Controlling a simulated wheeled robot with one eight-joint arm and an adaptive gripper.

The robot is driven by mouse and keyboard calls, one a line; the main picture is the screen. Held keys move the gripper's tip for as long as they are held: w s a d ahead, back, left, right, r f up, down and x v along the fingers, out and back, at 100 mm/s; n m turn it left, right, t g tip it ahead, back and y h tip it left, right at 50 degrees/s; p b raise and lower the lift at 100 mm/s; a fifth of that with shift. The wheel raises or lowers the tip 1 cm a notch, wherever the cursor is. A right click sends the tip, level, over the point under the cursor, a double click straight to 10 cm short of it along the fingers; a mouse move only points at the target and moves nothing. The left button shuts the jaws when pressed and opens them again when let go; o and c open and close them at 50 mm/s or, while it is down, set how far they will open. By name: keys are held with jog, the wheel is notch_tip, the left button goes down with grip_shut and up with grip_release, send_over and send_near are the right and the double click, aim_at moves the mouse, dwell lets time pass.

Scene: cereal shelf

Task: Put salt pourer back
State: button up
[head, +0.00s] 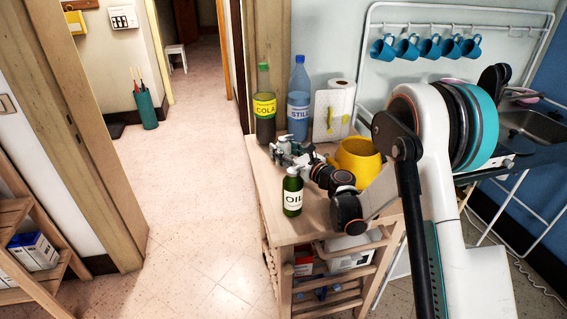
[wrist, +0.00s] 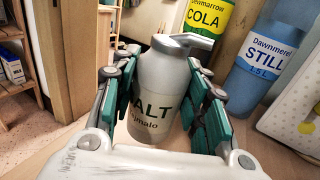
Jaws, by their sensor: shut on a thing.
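The salt pourer (wrist: 157,92) is a grey bottle with a spout and dark lettering, partly reading "ALT". It shows upright in the wrist view, between the green pads of my gripper (wrist: 165,112). My gripper is shut on it, with fingers on both sides. In the head view my gripper (head: 287,152) is over the back left of the wooden table (head: 302,228), and it mostly hides the pourer there. I cannot tell whether the pourer's base touches the table.
A cola bottle (head: 264,108) and a blue water bottle (head: 299,103) stand just behind my gripper. A green oil bottle (head: 292,194) stands in front, close to my wrist. A yellow pot (head: 358,157) and a white board (head: 329,112) are to the right. Floor left of the table is clear.

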jog(key=shift+f+b, duration=0.7)
jog(key=shift+f, duration=1.25)
jog(key=shift+f, duration=0.15)
jog(key=o, duration=1.2)
jog(key=p+v, duration=0.2)
jog(key=v, duration=0.9)
jog(key=shift+s+d, duration=0.35)
jog(key=shift+s, duration=0.05)
